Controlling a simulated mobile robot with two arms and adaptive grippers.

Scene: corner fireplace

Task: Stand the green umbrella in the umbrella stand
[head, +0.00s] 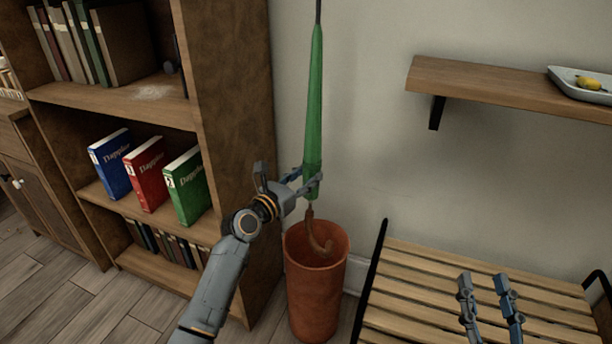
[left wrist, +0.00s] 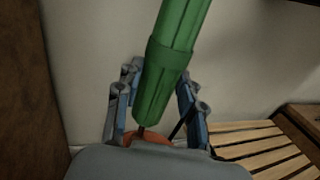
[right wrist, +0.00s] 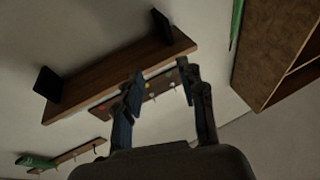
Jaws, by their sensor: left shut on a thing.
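The green umbrella (head: 315,100) is held nearly upright, tip up, with its brown hooked handle (head: 320,240) pointing down. My left gripper (head: 310,185) is shut on the lower end of its green canopy; the canopy also fills the middle of the left wrist view (left wrist: 172,60). The umbrella stand (head: 312,300) is a reddish-brown cylinder on the floor below it. The handle overlaps the stand's open mouth; I cannot tell whether its hook is below the rim. My right gripper (head: 488,296) is open and empty over the slatted bench, with fingers apart in its wrist view (right wrist: 160,95).
A wooden bookcase (head: 228,100) stands close to the left of the stand. A slatted bench (head: 420,270) with black metal ends stands close to its right. A wall shelf (head: 480,85) with a white dish (head: 560,76) is at upper right. The wall is behind.

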